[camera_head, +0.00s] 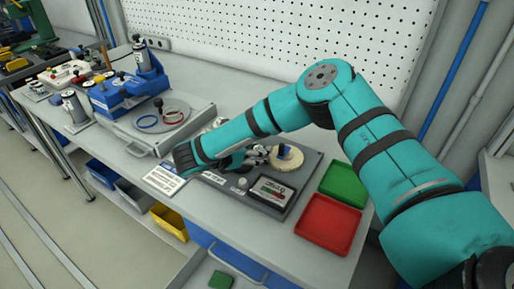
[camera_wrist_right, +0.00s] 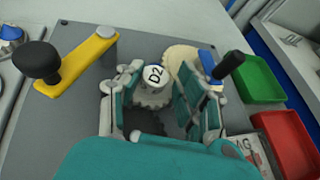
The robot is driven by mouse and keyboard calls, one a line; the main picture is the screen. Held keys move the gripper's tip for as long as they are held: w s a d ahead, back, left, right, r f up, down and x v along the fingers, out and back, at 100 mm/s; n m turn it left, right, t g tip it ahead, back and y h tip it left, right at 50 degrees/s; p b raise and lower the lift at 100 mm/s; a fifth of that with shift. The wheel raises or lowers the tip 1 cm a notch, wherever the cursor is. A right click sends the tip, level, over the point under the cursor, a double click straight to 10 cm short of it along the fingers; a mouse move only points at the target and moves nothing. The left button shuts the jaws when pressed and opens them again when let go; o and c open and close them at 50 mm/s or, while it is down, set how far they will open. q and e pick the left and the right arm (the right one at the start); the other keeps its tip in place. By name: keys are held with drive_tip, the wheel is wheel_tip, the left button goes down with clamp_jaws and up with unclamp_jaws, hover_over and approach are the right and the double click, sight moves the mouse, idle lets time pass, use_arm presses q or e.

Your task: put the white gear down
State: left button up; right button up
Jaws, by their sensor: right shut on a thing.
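My right gripper (camera_head: 258,156) is over the grey fixture plate (camera_head: 310,168) on the bench. In the wrist view its two fingers (camera_wrist_right: 158,100) are shut on the white gear (camera_wrist_right: 152,95), a pale toothed piece with a round top marked "D2". The gear is upright between the fingers. The fingers hide its sides, and I cannot tell whether it touches the plate. A dark round shape (camera_wrist_right: 146,122) shows just below it. In the head view the gripper mostly hides the gear. My left gripper is not in view.
A cream disc (camera_head: 287,162) with a blue part is close beside the gripper. A black-knobbed yellow lever (camera_wrist_right: 80,65) stands to the left in the wrist view. A green tray (camera_head: 344,184) and a red tray (camera_head: 328,225) are at the right. A framed panel (camera_head: 271,192) lies in front.

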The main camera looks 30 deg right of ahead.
drive_tip(key=shift+f+b, duration=0.2)
drive_tip(key=shift+b, duration=0.15)
drive_tip(key=o, duration=1.1)
drive_tip(key=shift+r, duration=0.1)
drive_tip(key=shift+r+p, duration=0.2)
drive_tip(key=shift+p, duration=0.15)
drive_tip(key=b+v, duration=0.1)
drive_tip(key=v, duration=1.1)
drive_tip(key=shift+s+b, duration=0.1)
drive_tip(key=shift+b, duration=0.3)
